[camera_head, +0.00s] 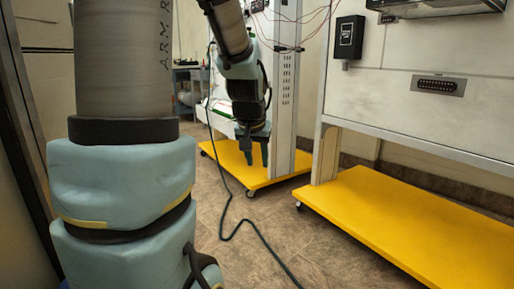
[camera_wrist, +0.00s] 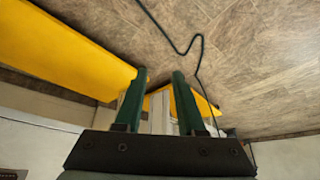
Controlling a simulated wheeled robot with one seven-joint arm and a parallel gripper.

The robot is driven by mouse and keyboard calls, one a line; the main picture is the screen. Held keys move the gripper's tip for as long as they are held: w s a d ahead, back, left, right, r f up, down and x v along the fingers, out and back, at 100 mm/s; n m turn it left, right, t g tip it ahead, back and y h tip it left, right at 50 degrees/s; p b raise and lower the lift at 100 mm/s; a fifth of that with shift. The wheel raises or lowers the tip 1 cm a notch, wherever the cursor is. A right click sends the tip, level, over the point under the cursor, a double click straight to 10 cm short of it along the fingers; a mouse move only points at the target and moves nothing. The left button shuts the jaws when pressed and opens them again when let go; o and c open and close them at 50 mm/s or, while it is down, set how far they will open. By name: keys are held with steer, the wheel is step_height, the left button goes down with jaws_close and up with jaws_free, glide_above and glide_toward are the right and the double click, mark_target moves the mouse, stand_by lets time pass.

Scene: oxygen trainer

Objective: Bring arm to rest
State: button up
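My gripper (camera_head: 256,157) hangs in the upper middle of the head view with its fingers pointing down. It is in front of a yellow wheeled base. In the wrist view my gripper (camera_wrist: 159,76) shows two dark green fingers with a clear gap between them. It is open, and nothing is held between the fingers. My arm comes down from the top of the head view, and a large part of it fills the left side.
A yellow wheeled base (camera_head: 400,225) under a white panel (camera_head: 415,105) stands at right. Another yellow base (camera_head: 228,160) is behind my gripper. A dark cable (camera_head: 250,222) lies on the tiled floor (camera_head: 300,240). A black box (camera_head: 349,37) is mounted at upper right.

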steer(key=s+a+f+n+g+p, duration=0.1)
steer(key=s+a+f+g, duration=0.15)
steer(key=s, duration=0.45)
steer(key=s+a+f+n+g+p, duration=0.1)
steer(key=s+a+f, duration=0.3)
steer(key=s, duration=0.2)
step_height(320, 180, up, 33)
steer(key=p, duration=3.2)
steer(key=shift+f+y, duration=0.15)
steer(key=shift+y, duration=0.25)
steer(key=shift+a, duration=0.1)
